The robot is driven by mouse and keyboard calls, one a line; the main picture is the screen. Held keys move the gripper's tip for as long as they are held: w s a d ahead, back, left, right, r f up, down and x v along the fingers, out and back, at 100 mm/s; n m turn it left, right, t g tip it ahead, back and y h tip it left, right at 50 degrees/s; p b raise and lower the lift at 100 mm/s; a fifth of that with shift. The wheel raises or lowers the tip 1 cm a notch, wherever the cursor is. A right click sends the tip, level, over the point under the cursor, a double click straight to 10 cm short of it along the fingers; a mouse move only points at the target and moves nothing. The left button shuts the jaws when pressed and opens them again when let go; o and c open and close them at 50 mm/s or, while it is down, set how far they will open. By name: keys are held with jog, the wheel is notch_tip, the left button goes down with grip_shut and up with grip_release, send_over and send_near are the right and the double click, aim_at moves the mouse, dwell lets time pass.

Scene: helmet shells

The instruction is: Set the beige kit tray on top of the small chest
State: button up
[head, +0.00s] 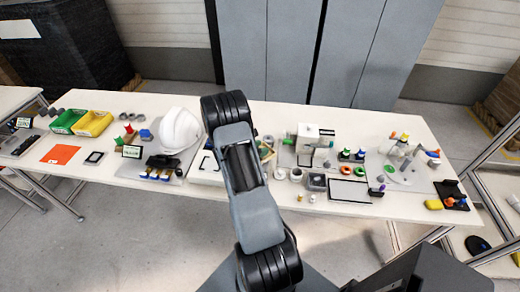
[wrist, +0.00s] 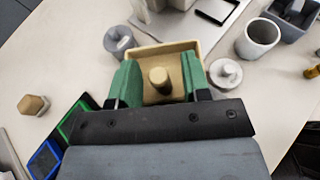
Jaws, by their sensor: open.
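The beige kit tray (wrist: 188,47) is in the wrist view, a shallow box with a short upright round post (wrist: 160,78) inside it. My gripper (wrist: 160,80) is open, with one green finger on each side of the post. I cannot tell whether the fingers touch the tray. In the head view my arm covers my gripper and most of the tray. A pale box (head: 308,132) stands on the table right of my arm and may be the small chest; I cannot be sure.
A white helmet shell (head: 181,131) stands left of my arm. Many small parts crowd the table (head: 330,225); its front edge strip is mostly clear.

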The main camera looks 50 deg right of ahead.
jog(key=shift+r, duration=0.2)
jog(key=b+v, duration=0.1)
jog(key=v, duration=0.9)
jog(key=shift+w+a+b, duration=0.1)
jog(key=shift+a+b, duration=0.2)
jog(key=shift+a, duration=0.05)
jog(key=shift+w+a+r, duration=0.1)
jog(key=shift+a+r, duration=0.2)
jog(key=shift+a, duration=0.35)
jog(key=s+a+r+m+t+y, duration=0.2)
jog(key=s+a+r+m+y, duration=0.1)
jog(key=a, duration=0.5)
jog(key=s+a+r+m+t+y, duration=0.3)
jog(key=s+a+r+m+y, duration=0.1)
jog(key=a+r+m, duration=0.3)
jog(key=s+a+r+m+t+y, duration=0.2)
jog(key=a+r+m+y, duration=0.3)
jog(key=a, duration=0.5)
jog(key=shift+s+a+r+t+y, duration=0.35)
jog(key=shift+s+r+y, duration=0.15)
jog(key=shift+s+r, duration=0.4)
